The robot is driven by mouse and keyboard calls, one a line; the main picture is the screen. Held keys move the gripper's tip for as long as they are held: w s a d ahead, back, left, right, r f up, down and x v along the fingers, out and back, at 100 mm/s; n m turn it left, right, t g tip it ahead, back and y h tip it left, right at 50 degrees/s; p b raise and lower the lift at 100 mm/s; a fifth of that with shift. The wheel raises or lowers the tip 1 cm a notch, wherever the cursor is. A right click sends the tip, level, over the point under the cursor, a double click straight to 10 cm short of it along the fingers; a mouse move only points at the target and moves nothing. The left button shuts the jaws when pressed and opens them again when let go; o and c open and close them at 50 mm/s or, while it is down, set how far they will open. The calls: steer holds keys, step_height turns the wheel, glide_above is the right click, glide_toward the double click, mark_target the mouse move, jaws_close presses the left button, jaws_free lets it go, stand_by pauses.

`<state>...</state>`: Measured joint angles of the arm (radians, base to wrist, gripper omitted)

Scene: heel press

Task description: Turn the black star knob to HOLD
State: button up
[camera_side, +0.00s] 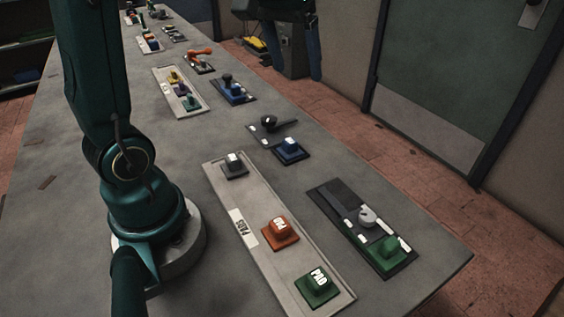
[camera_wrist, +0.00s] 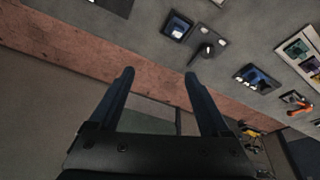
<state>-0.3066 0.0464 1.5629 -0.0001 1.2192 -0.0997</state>
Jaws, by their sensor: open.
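A small black knob (camera_side: 269,121) stands on a dark flat plate with pale label marks, near the middle of the bench in the side view. I take it for the star knob, but its points and the label words are too small to read. The same knob (camera_wrist: 207,48) shows in the wrist view, right of and above the fingers. My gripper (camera_wrist: 159,74) is open and empty, its two fingers well apart from each other and away from the knob. The side view shows my arm but not the gripper.
A long pale tray (camera_side: 218,195) holds a grey, an orange and a green block. A dark panel (camera_side: 323,202) lies right of it. More fixtures stand farther back; bare bench lies between.

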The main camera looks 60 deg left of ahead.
steer(key=w+a+f+n+g, duration=0.2)
steer(key=w+a+f, duration=0.25)
steer(key=a, duration=0.35)
steer(key=n+g+h, duration=0.1)
steer(key=n, duration=0.1)
glide_above(269, 118)
step_height(269, 118, down, 9)
steer(key=shift+r, duration=0.1)
steer(key=shift+f, duration=2.5)
jaws_close()
